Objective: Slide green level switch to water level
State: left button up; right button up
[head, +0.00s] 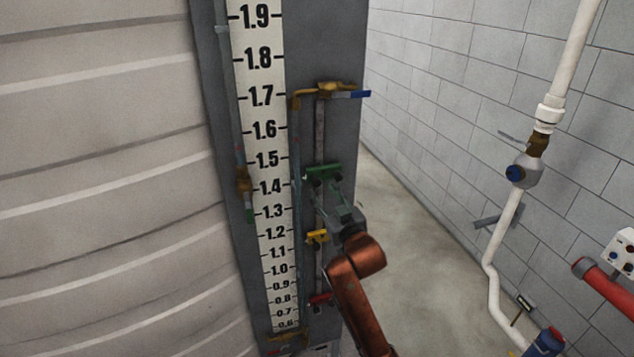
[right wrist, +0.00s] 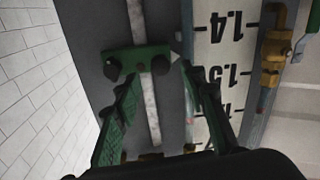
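The green level switch (head: 322,172) sits on a thin vertical rail beside the numbered scale (head: 262,130), between about the 1.4 and 1.5 marks in the head view. In the right wrist view the green switch (right wrist: 140,62) lies just beyond my fingertips, across its pale rail. My right gripper (head: 325,190) reaches up from the lower right, close to the switch. Its two fingers are spread in the right wrist view (right wrist: 160,76), with nothing clearly held between them; contact with the switch cannot be told. The water level in the narrow sight tube (head: 296,150) is not clear. My left gripper is out of view.
A yellow switch (head: 317,237) and a red switch (head: 320,299) sit lower on the same rail. A brass valve with a blue handle (head: 345,93) is above. The ribbed tank (head: 100,180) fills the left. Clear floor (head: 410,250) lies right, before white pipework (head: 508,220).

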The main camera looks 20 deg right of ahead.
aim_at(318, 184)
jog(key=w, duration=0.2)
jog(key=w+p, duration=0.1)
jog(key=w, duration=0.3)
jog(key=shift+w+a, duration=0.1)
jog(key=shift+a, duration=0.15)
grip_shut()
jog(key=shift+f, duration=0.1)
dwell(0.3)
